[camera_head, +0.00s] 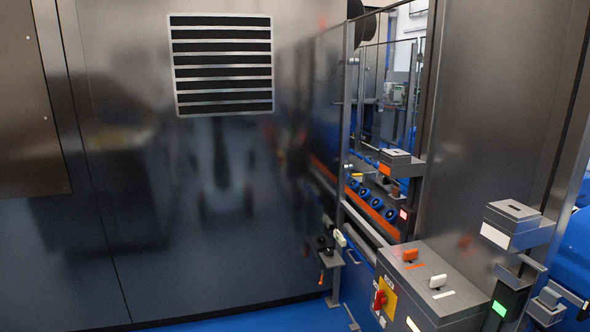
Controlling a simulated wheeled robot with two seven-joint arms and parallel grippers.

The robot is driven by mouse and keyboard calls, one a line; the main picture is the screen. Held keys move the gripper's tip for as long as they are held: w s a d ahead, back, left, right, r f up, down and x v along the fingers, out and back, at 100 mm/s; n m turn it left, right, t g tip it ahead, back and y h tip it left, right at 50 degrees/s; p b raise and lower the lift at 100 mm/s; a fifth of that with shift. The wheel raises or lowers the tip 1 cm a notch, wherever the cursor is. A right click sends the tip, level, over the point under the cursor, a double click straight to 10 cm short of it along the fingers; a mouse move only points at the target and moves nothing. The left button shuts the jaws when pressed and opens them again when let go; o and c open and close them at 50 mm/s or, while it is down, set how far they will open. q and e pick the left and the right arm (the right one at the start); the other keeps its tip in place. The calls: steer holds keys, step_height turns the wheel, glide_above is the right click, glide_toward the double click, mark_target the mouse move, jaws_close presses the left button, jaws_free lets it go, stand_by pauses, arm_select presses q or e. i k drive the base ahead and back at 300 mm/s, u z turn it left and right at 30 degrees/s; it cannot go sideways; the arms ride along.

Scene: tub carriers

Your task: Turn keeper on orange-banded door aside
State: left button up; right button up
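Neither of my grippers is in view. No keeper can be made out with certainty. A grey box with an orange patch (396,158) stands by the glazed frame right of centre. A similar grey box with a white patch (515,222) stands nearer, at the right. Below them, a grey cabinet (455,284) carries an orange knob (410,254) beside an orange strip and a white knob (438,281) beside a white strip. I cannot tell which part is the orange-banded door.
A red rotary switch on a yellow plate (388,295) is on the cabinet's side. A green light (499,309) shows low at right. Several blue rollers (376,203) lie behind the frame. A large dark metal wall (130,200) with a vent (221,65) fills the left. Some blue floor (290,318) is clear.

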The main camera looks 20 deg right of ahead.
mark_target(386, 181)
steer(key=u, duration=0.5)
steer(key=i, duration=2.05)
steer(key=z, duration=0.9)
steer(key=i, duration=1.05)
steer(key=z, duration=1.7)
steer(key=i, duration=0.2)
steer(key=u, duration=0.15)
